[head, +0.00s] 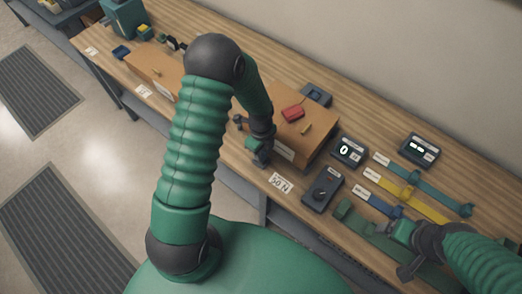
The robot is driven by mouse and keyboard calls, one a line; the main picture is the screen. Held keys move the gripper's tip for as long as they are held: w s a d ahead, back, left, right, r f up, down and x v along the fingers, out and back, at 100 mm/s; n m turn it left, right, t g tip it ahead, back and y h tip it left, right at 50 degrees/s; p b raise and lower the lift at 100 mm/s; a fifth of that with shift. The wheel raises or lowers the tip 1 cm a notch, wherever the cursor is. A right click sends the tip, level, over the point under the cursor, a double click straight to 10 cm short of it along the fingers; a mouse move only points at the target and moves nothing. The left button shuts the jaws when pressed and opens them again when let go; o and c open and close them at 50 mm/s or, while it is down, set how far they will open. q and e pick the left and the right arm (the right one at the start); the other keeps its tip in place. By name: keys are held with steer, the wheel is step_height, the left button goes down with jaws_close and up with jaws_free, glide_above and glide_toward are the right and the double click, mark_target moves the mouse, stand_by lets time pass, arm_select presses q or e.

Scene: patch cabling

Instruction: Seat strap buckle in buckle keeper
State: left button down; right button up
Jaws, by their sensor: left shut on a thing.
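My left gripper (262,155) is at the front left edge of an orange-brown box. It is shut on a small green piece (251,143), too small to identify for sure as the strap buckle. My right gripper (405,250) is at the lower right, over a green strap (370,235) whose left end has a green block (343,208). Whether the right jaws are open is not clear. A blue strap (380,205), a yellow strap (405,195) and a teal strap (430,180) lie behind it, each with a white label. I cannot tell which part is the buckle keeper.
The orange-brown box (318,145) carries a red block (293,113). A dark dial unit (322,190) and two display units, one reading 0 (348,151) and one behind it (419,150), stand on the wooden bench (455,160). A "50 N" label (280,183) lies near the front edge.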

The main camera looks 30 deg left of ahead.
arm_select(q)
steer(key=shift+f+b, duration=0.7)
steer(key=shift+f, duration=0.6)
steer(key=c, duration=1.1)
jaws_free()
steer(key=shift+o, duration=0.2)
steer(key=shift+r, duration=0.1)
step_height(320, 180, up, 8)
steer(key=p, duration=0.7)
